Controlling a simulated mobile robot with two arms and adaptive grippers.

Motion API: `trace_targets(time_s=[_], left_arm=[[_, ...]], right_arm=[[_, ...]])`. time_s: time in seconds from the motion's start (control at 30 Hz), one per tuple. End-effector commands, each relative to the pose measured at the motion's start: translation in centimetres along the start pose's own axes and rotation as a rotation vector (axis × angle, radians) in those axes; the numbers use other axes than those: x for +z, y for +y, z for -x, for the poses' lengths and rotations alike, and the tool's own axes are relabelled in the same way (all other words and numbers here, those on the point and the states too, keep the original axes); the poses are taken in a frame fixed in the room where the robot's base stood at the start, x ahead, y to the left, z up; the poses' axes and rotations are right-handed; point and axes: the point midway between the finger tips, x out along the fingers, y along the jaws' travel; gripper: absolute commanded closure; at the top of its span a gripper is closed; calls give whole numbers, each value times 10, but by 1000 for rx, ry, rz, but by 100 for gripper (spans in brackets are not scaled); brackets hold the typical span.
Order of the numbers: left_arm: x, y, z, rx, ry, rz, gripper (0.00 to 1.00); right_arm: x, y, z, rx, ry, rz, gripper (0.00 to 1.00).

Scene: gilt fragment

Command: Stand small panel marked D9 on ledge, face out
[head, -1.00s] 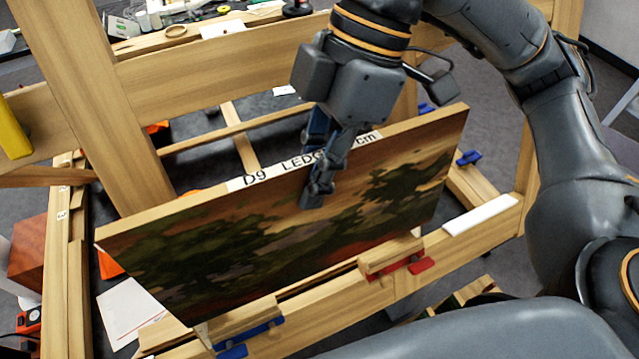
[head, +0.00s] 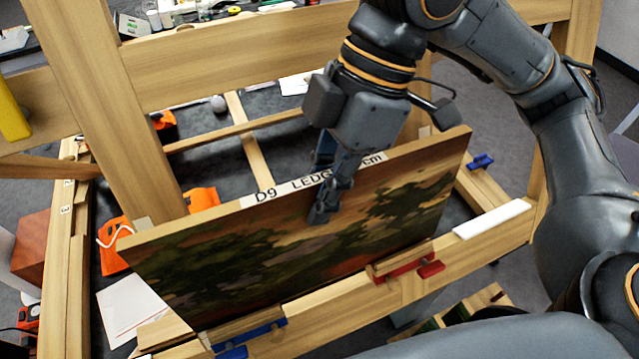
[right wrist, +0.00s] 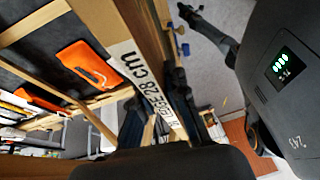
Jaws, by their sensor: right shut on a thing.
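The panel (head: 300,240) has a dark landscape painting on the face turned toward me. Its top edge bears a white label reading "D9 LEDGE" and a length in cm; the label also shows on the panel edge in the right wrist view (right wrist: 143,75). My right gripper (head: 328,195) is shut on the middle of the top edge, one finger in front of the painted face. The panel is near upright over the wooden ledge (head: 345,312). Its lower edge is partly behind wooden blocks, so I cannot tell whether it touches the ledge. My left gripper is not in view.
A block with a red clamp (head: 405,266) and one with a blue clamp (head: 245,333) sit along the ledge. A white strip (head: 490,218) lies on the ledge at right.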

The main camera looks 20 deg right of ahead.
Motion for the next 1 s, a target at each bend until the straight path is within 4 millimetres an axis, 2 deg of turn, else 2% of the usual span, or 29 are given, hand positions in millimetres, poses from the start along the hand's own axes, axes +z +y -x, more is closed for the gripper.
trace_targets(time_s=[0.13, 0.17, 0.27, 0.57, 0.67, 0.77, 1.0], left_arm=[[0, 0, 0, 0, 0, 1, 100], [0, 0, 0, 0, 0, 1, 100], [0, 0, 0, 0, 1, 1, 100], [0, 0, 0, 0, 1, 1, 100], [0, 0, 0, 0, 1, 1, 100], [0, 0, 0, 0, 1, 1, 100], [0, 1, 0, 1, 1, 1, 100]], right_arm=[[0, 0, 1, 1, 2, 0, 100], [0, 0, 1, 1, 2, 0, 80], [0, 0, 1, 1, 1, 0, 60], [0, 0, 0, -1, -1, 0, 60], [0, 0, 6, 0, -1, 0, 60], [0, 1, 20, 3, 1, -1, 60], [-1, 1, 72, 5, 3, 0, 60]])
